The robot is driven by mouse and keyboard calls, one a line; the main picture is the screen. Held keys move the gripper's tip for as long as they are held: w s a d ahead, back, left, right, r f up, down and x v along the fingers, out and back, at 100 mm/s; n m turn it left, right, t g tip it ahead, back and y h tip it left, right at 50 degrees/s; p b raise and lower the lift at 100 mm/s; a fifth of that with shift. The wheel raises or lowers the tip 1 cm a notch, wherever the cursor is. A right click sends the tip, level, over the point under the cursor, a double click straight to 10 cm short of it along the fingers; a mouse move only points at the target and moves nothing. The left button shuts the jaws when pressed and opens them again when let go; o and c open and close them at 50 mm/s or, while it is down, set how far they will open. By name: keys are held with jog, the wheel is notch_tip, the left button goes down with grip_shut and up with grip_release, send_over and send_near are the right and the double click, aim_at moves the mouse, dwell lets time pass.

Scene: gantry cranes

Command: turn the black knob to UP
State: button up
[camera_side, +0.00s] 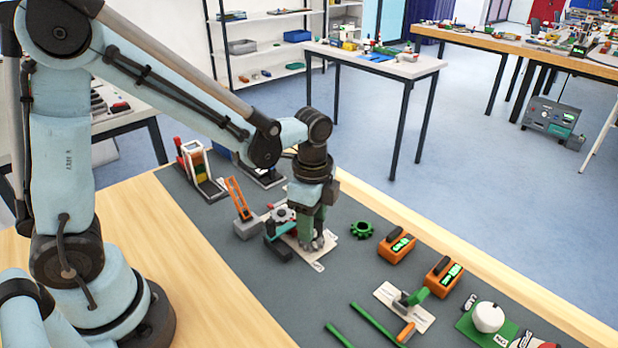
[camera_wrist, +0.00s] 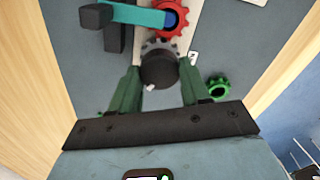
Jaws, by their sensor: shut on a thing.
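The black knob (camera_wrist: 158,71) shows in the wrist view as a dark round cap with a small white mark (camera_wrist: 149,88) at its edge. A grey toothed wheel shows just behind it. My gripper (camera_wrist: 160,76) has one green finger on each side of the knob and is shut on it. In the side view my gripper (camera_side: 314,238) points down over the pale base plate (camera_side: 318,265), and its fingers mostly hide the knob. A white label (camera_wrist: 193,57) lies beside the knob; I cannot read it or tell which setting the knob is at.
A red gear (camera_wrist: 171,18) and a teal arm (camera_wrist: 135,14) sit close to the knob. A loose green gear (camera_side: 361,230) lies to the right. Orange boxes (camera_side: 397,248) with green displays stand further right.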

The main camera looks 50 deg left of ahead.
jog(key=shift+m, duration=0.5)
jog(key=o, duration=1.1)
jog(key=shift+c, duration=0.2)
jog(key=shift+r, duration=0.15)
notch_tip(320, 180, up, 12)
dwell(0.4)
